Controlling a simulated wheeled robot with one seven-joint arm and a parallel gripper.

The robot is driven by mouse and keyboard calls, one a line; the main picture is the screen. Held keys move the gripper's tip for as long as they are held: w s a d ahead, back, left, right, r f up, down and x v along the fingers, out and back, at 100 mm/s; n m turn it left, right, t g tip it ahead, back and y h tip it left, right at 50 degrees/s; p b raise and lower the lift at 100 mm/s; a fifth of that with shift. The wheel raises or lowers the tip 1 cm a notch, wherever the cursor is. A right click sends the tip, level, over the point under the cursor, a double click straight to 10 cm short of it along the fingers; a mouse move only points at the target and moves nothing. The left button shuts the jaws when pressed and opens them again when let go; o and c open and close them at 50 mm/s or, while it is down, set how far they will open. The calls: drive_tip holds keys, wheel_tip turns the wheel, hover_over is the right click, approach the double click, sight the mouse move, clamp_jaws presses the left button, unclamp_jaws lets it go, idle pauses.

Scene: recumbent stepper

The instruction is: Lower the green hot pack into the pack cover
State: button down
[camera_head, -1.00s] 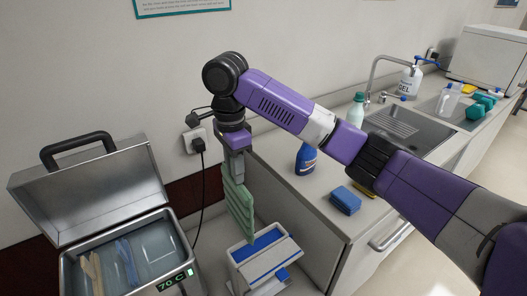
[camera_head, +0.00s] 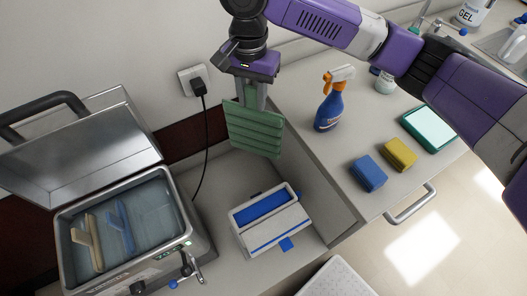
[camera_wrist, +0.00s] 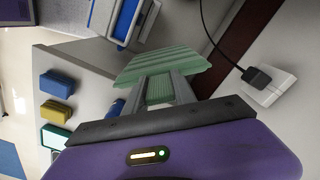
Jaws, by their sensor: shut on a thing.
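The green hot pack (camera_head: 254,130) is a ribbed slab hanging from my gripper (camera_head: 253,98). In the wrist view the fingers of my gripper (camera_wrist: 165,90) are shut on the edge of the green hot pack (camera_wrist: 165,64). The pack cover (camera_head: 272,222) is a white box-shaped holder with a blue opening and a blue tab, on the low shelf. It also shows at the top of the wrist view (camera_wrist: 124,20). In the head view the pack hangs above and slightly left of the cover, apart from it.
An open metal hot-water tank (camera_head: 180,215) with a beige and a blue tong-like piece inside stands at left. A blue spray bottle (camera_head: 329,105), blue sponge (camera_head: 369,173) and yellow sponge (camera_head: 399,153) sit on the higher counter at right. A plug and cord (camera_head: 199,88) hang on the wall behind.

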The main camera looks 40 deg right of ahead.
drive_tip(key=s+a+f+n+p, duration=0.1)
drive_tip(key=s+a+n, duration=0.35)
drive_tip(key=s, duration=0.25)
drive_tip(key=s+a+f+n+p, duration=0.1)
drive_tip(key=s+a+n+p, duration=0.1)
drive_tip(key=s+a+n, duration=0.3)
wheel_tip(320, 180, down, 22)
drive_tip(key=s+d+b, duration=0.1)
drive_tip(key=b, duration=1.6)
drive_tip(key=shift+s+d, duration=0.15)
drive_tip(key=shift+d, duration=0.05)
drive_tip(key=shift+n, duration=0.25)
drive_tip(key=c, duration=1)
unclamp_jaws()
drive_tip(key=shift+o, duration=0.2)
wheel_tip(320, 180, up, 8)
drive_tip(key=shift+f, duration=0.15)
